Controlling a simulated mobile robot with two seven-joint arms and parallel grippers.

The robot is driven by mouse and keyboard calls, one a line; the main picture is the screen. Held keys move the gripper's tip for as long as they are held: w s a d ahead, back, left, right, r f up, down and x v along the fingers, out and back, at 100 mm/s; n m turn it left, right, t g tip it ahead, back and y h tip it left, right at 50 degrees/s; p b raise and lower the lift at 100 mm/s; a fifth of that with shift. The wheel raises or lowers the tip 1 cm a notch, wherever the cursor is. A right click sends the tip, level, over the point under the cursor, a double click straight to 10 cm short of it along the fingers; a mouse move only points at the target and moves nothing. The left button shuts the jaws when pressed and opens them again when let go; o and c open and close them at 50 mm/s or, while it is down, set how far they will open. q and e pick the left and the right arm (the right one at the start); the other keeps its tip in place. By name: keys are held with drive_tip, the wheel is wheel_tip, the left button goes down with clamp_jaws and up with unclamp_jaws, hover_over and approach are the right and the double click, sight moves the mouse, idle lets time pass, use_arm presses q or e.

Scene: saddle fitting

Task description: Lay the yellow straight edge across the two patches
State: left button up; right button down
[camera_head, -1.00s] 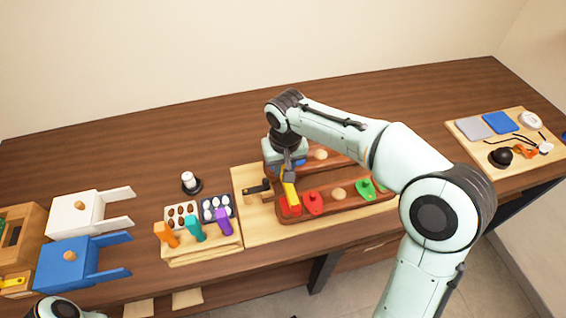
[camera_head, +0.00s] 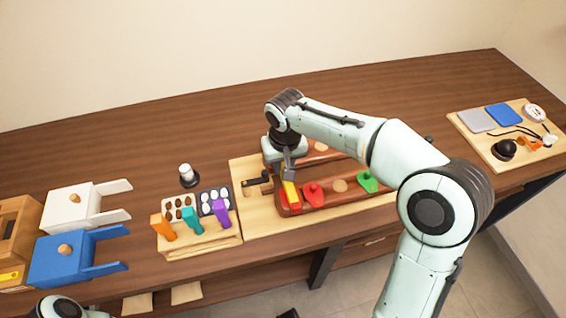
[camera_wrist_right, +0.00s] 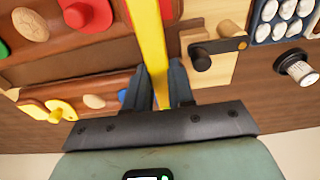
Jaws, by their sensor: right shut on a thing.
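My right gripper (camera_head: 288,174) is shut on the yellow straight edge (camera_head: 291,194), over the left end of the two brown wooden bars. The straight edge points from the jaws toward the near bar (camera_head: 322,201), its near end by a red patch (camera_head: 295,209). In the right wrist view the straight edge (camera_wrist_right: 150,40) runs out between the fingers (camera_wrist_right: 160,80), with a red patch (camera_wrist_right: 166,9) beside it and a bit of blue (camera_wrist_right: 122,96) by one finger. The far patch is mostly hidden by the gripper. I cannot tell whether the straight edge touches the patches. My left gripper is out of view.
A red knobbed piece (camera_head: 314,194) and a green one (camera_head: 368,182) sit on the near bar. A rack with orange, teal and purple handles (camera_head: 200,234) stands further left.

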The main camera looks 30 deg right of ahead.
drive_tip(key=shift+f, duration=0.35)
idle(0.3)
drive_tip(key=c, duration=0.9)
unclamp_jaws()
drive_tip(key=r, duration=0.4)
drive_tip(key=s+r+p, duration=0.1)
drive_tip(key=r, duration=0.8)
drive_tip(key=shift+s+a+r+p, duration=0.15)
drive_tip(key=shift+s+a+p, duration=0.1)
drive_tip(key=shift+p, duration=0.1)
